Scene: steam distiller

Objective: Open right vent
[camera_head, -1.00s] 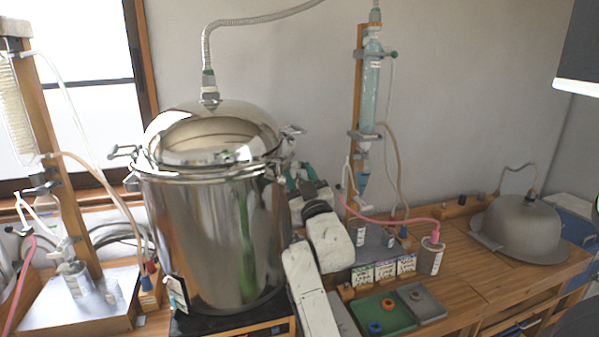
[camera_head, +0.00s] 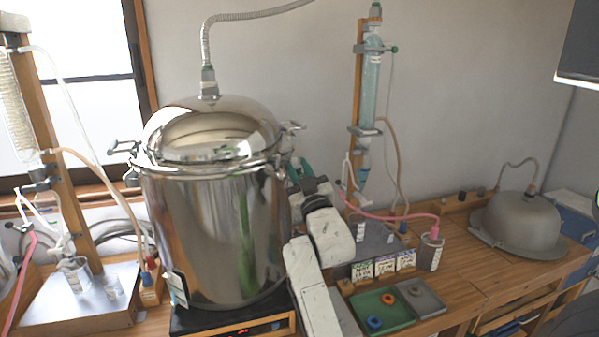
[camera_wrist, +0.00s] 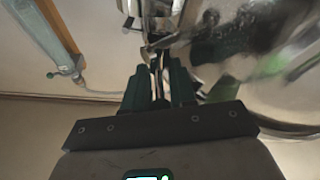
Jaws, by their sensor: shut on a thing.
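The large steel pot (camera_head: 215,235) with its domed shiny lid (camera_head: 215,130) stands left of centre. A small metal clamp or lever (camera_head: 291,127) sticks out at the lid's right edge; I cannot tell for sure which part is the right vent. My gripper (camera_head: 300,167) is at the pot's right side, partly hidden by the pot and my wrist. In the wrist view, my gripper (camera_wrist: 157,64) has its dark green fingers close together on a small metal part (camera_wrist: 152,50) beside the shiny pot. The contact itself is small and unclear.
A glass column (camera_head: 371,90) on a wooden post stands behind my arm, with hoses (camera_head: 395,160) hanging near it. A green tray (camera_head: 382,312), labelled boxes (camera_head: 384,266) and a cup (camera_head: 430,252) sit to the right. A grey metal dome (camera_head: 520,225) stands farther right.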

